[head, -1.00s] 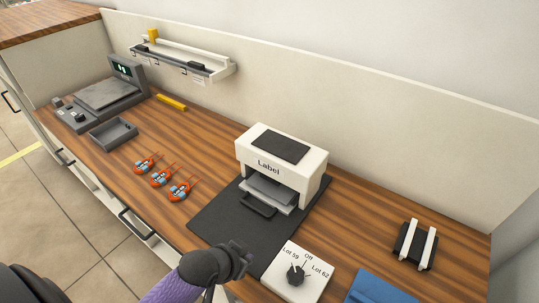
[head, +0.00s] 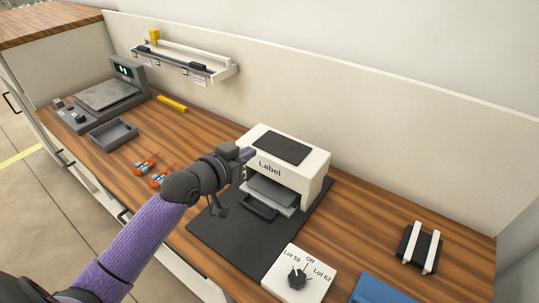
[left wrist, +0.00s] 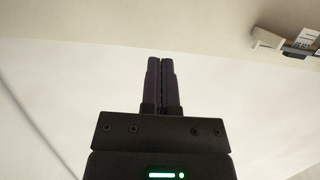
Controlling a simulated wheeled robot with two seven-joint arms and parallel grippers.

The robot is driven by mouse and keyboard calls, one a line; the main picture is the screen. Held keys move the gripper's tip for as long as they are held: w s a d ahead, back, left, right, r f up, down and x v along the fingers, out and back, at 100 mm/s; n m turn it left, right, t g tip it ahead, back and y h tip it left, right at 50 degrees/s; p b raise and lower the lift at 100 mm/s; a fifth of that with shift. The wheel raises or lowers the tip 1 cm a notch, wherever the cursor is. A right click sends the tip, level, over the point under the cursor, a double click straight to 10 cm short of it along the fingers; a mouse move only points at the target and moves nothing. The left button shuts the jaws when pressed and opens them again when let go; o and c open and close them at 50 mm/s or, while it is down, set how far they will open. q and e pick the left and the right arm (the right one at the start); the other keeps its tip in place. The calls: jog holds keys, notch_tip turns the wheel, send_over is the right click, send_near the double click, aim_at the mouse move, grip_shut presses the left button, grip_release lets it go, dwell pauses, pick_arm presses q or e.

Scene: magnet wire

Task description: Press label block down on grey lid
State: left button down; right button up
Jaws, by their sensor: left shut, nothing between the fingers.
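The white label block (head: 315,172), marked "Label", stands on a dark mat (head: 233,240). A dark grey lid panel (head: 281,146) lies on its top, and a grey tray (head: 272,192) shows in its front opening. My left gripper (head: 247,154) is at the block's upper left front edge, beside the lid panel in the picture; I cannot tell whether it touches. Its purple fingers are shut and empty, also in the left wrist view (left wrist: 160,85). My left forearm and wrist hide part of the bench. My right gripper is not in view.
A dial plate (head: 300,272) marked "Lot 59", "Off" and "Lot 62" lies in front. A blue item (head: 378,289) and a black holder with white bars (head: 420,247) are at right. Orange clips (head: 146,164), a grey tray (head: 114,133) and a scale (head: 108,93) are at left.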

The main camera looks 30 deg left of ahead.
pick_arm(q)
jog(key=b, duration=0.3)
send_over(271, 167)
jog(key=s, duration=0.1)
notch_tip(271, 167, down, 2)
jog(key=f, duration=0.1)
jog(key=f+b, duration=0.2)
jog(key=f, duration=0.1)
jog(key=shift+w+a+f, duration=0.1)
jog(key=shift+w, duration=0.2)
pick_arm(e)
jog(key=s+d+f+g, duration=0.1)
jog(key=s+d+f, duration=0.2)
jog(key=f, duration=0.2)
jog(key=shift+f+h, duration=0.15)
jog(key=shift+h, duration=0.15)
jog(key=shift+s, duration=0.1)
pick_arm(q)
notch_tip(271, 167, down, 4)
jog(key=b, duration=0.3)
jog(key=shift+f, duration=0.25)
jog(key=shift+s+r, duration=0.1)
jog(key=shift+r, duration=0.05)
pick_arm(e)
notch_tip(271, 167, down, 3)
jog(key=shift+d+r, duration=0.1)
